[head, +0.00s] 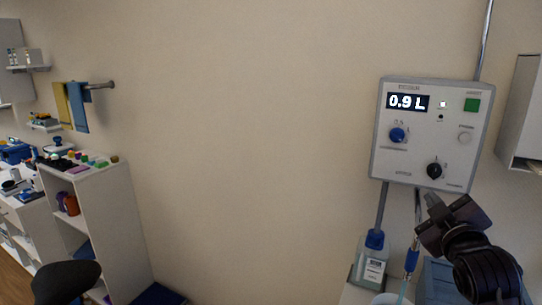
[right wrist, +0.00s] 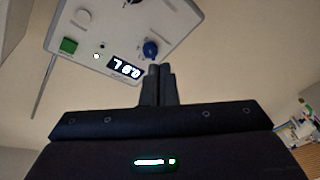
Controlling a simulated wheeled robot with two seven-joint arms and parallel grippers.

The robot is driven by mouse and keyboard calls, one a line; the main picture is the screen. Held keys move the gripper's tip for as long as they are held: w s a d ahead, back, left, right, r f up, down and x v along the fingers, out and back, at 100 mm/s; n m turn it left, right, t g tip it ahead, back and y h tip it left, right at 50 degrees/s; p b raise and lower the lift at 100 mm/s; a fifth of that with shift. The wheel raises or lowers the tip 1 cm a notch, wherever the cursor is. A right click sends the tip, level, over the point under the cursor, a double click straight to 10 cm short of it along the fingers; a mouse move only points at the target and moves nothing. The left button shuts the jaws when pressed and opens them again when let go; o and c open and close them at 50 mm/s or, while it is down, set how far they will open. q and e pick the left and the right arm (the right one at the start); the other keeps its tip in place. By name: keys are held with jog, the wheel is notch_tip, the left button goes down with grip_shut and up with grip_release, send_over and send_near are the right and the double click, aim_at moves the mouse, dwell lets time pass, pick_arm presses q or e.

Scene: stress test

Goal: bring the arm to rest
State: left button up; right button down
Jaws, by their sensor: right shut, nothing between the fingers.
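My right gripper (head: 433,200) is at the lower right in the head view, just below the dispenser panel's lower edge. In the right wrist view its two dark fingers (right wrist: 159,84) are together with nothing between them. The grey-white dispenser panel (head: 412,155) hangs on the wall, and its display reads 0.9 L. It has a blue knob (head: 397,135), a black knob (head: 434,171) and a green button (head: 471,105). The panel also shows upside down in the right wrist view (right wrist: 115,28), beyond the fingers. My left gripper is not in view.
Below the panel stand a bottle with a blue cap (head: 374,262) and a blue-tipped nozzle (head: 411,258). A white wall cabinet (head: 522,120) is at the right edge. A shelf unit (head: 115,215) with small items is at the left. The middle wall is bare.

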jog(key=s+a+f+m+g+y, duration=0.1)
jog(key=s+a+f+g, duration=0.1)
jog(key=f, duration=0.5)
jog(key=s+a+f+g, duration=0.1)
jog(key=a+f+g, duration=0.15)
jog(key=f, duration=0.35)
jog(key=s+a+f+m+g+y, duration=0.15)
jog(key=s+a+f+g, duration=0.35)
jog(key=s+f, duration=0.55)
jog(key=s+a+f+m+g+y, duration=0.1)
jog(key=s+a+f+m+g, duration=0.35)
jog(key=s+f, duration=0.65)
notch_tip(320, 180, down, 33)
jog(key=s+a+n+g+b, duration=0.1)
jog(key=n+g+b, duration=0.1)
jog(key=b, duration=0.4)
jog(key=s+d+f+b, duration=0.1)
jog(key=s+f+b, duration=0.1)
jog(key=s+f, duration=0.8)
jog(key=s+d+f+g+b, duration=0.1)
jog(key=s+d+f+b, duration=0.1)
jog(key=s+f, duration=0.8)
notch_tip(320, 180, down, 5)
jog(key=shift+s+d+r, duration=0.2)
jog(key=shift+s, duration=0.1)
